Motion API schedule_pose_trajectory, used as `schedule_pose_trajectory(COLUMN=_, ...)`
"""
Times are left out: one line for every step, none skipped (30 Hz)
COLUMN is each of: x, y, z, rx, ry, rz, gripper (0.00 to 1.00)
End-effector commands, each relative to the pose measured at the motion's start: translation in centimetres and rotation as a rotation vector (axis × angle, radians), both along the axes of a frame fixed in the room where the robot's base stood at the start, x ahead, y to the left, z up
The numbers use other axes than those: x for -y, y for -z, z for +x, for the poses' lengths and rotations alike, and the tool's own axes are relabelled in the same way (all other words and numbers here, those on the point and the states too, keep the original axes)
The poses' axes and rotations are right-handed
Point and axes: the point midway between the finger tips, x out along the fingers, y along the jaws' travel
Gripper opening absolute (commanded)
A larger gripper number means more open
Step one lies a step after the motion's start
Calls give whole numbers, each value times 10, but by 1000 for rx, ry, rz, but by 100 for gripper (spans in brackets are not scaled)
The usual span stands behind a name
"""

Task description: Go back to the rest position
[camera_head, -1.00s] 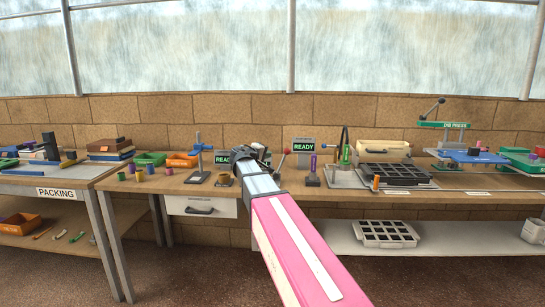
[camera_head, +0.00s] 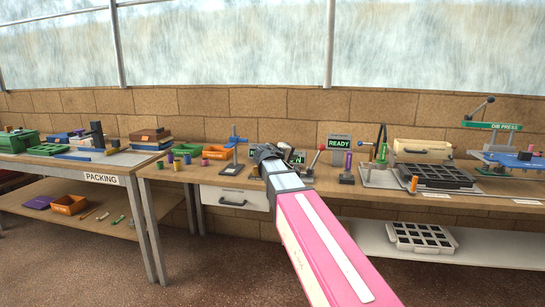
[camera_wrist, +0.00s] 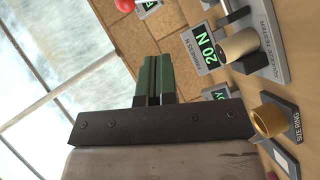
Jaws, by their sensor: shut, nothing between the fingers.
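My gripper (camera_head: 266,153) is at the far end of my pink and grey arm, over the middle workbench (camera_head: 185,173) in the head view. In the wrist view its two dark green fingers (camera_wrist: 152,78) lie side by side, shut and empty. A tester with a pale cylinder (camera_wrist: 238,44) and a "20 N" display (camera_wrist: 194,50) stands to the right of the fingers, apart from them. A brass size ring (camera_wrist: 268,120) sits lower right. In the head view my gripper partly hides the tester.
A "READY" sign (camera_head: 339,143) and a black tray (camera_head: 436,176) stand right of my arm. A die press (camera_head: 510,155) is farther right. The packing table (camera_head: 60,172) is at left, with a drawer (camera_head: 234,199) under the bench. The floor (camera_head: 70,265) at lower left is clear.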

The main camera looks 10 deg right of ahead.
Motion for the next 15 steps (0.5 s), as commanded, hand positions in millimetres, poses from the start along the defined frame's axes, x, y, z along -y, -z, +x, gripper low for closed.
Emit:
schedule_pose_trajectory(x=5, y=21, z=-9, rx=-27, ry=7, rz=38, gripper=0)
schedule_pose_trajectory(x=9, y=35, z=-14, rx=-46, ry=12, rz=69, gripper=0)
schedule_pose_trajectory(x=13, y=57, z=-22, rx=-74, ry=22, rz=115, gripper=0)
schedule_pose_trajectory(x=16, y=75, z=-29, rx=-97, ry=30, rz=155, gripper=0)
schedule_pose_trajectory(x=19, y=93, z=-36, rx=-122, ry=39, rz=196, gripper=0)
schedule_pose_trajectory(x=22, y=117, z=-47, rx=-155, ry=51, rz=252, gripper=0)
schedule_pose_trajectory(x=24, y=134, z=-55, rx=-179, ry=61, rz=294, gripper=0)
schedule_pose_trajectory(x=26, y=151, z=-63, rx=-202, ry=71, rz=337, gripper=0)
schedule_pose_trajectory(x=28, y=173, z=-75, rx=-233, ry=86, rz=393, gripper=0)
schedule_pose_trajectory(x=29, y=189, z=-84, rx=-257, ry=97, rz=434, gripper=0)
schedule_pose_trajectory(x=29, y=204, z=-93, rx=-280, ry=109, rz=477, gripper=0)
schedule_pose_trajectory(x=30, y=224, z=-107, rx=-311, ry=126, rz=534, gripper=0)
schedule_pose_trajectory(x=29, y=238, z=-117, rx=-333, ry=139, rz=577, gripper=0)
schedule_pose_trajectory(x=29, y=252, z=-127, rx=-355, ry=152, rz=619, gripper=0)
schedule_pose_trajectory(x=27, y=270, z=-141, rx=-383, ry=169, rz=676, gripper=0)
